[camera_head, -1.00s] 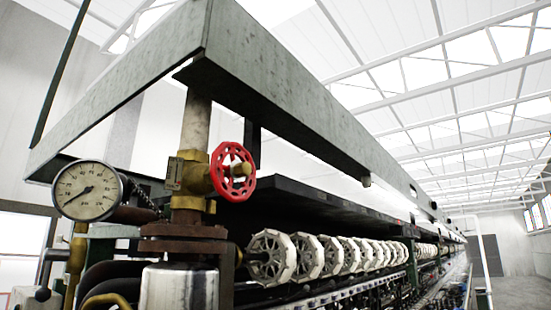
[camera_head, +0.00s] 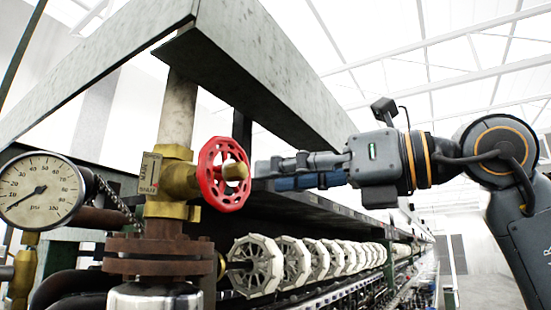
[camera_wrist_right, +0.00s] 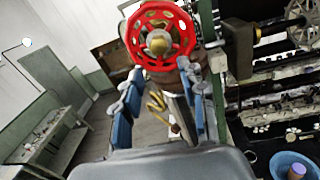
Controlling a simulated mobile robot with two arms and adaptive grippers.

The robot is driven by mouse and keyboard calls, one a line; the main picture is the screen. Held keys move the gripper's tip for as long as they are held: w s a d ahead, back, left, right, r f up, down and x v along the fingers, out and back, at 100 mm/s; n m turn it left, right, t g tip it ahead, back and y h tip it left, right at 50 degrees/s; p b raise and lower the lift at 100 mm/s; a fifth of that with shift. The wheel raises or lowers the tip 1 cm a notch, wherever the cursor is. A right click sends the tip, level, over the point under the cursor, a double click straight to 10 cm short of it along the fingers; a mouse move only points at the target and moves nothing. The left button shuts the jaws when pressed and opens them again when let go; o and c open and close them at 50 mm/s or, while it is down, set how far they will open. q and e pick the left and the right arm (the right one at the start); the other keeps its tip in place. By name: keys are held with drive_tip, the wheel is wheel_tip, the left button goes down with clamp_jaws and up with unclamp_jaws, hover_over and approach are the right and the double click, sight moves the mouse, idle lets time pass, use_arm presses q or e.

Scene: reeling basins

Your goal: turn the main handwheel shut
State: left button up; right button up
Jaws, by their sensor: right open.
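The main handwheel (camera_head: 211,178) is a red spoked wheel with a brass hub on a brass valve body (camera_head: 176,180), set on a vertical pipe. It also shows in the right wrist view (camera_wrist_right: 136,46), at the top, beyond the fingertips. My right gripper (camera_head: 262,170) points left at the wheel from its right side, with its fingertips close to the rim. Whether they touch it I cannot tell. In the right wrist view my right gripper (camera_wrist_right: 163,88) has its blue-padded fingers apart with nothing held between them. My left gripper is not in view.
A round psi gauge (camera_head: 42,190) stands left of the valve. A grey steel beam (camera_head: 262,75) runs overhead. A row of white reels (camera_head: 255,265) lies below right of the wheel. A rusty flange (camera_head: 160,256) sits under the valve.

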sight(245, 170)
drive_tip(key=shift+t+h, duration=0.5)
drive_tip(key=shift+t, duration=0.1)
drive_tip(key=w+a, duration=0.1)
drive_tip(key=w+a+r+p, duration=0.1)
drive_tip(key=a, duration=0.1)
drive_tip(key=w+a+p, duration=0.1)
drive_tip(key=a, duration=0.1)
drive_tip(key=shift+w+r, duration=0.15)
drive_tip(key=shift+r, duration=0.15)
drive_tip(key=shift+d, duration=0.15)
